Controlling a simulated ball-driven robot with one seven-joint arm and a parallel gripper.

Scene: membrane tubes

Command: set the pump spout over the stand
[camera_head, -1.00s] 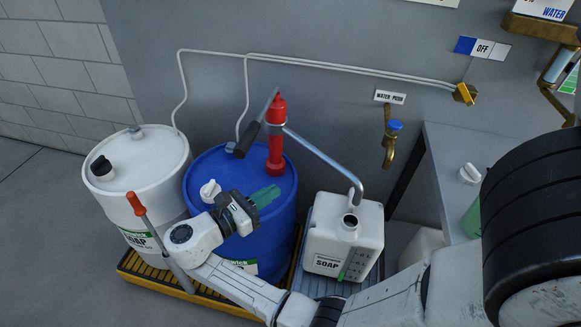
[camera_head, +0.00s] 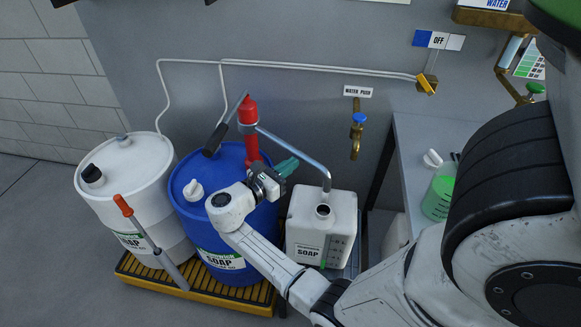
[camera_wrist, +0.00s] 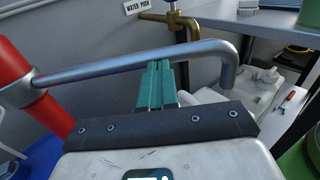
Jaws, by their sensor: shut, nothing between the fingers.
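The red hand pump (camera_head: 249,135) stands on the blue soap drum (camera_head: 190,225). Its bent grey metal spout (camera_head: 300,148) reaches right and ends above the open neck of the white soap jug (camera_head: 305,238). The jug sits on a low grey slatted stand (camera_head: 352,264), mostly hidden by the jug and my arm. My gripper (camera_head: 287,166) is shut and empty, with green fingers, just below the spout's sloping pipe. In the wrist view the fingertips (camera_wrist: 157,66) overlap the spout pipe (camera_wrist: 100,68); I cannot tell whether they touch it.
A brass water tap (camera_head: 357,135) is on the wall behind the jug. A grey bench (camera_head: 425,150) stands at right.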

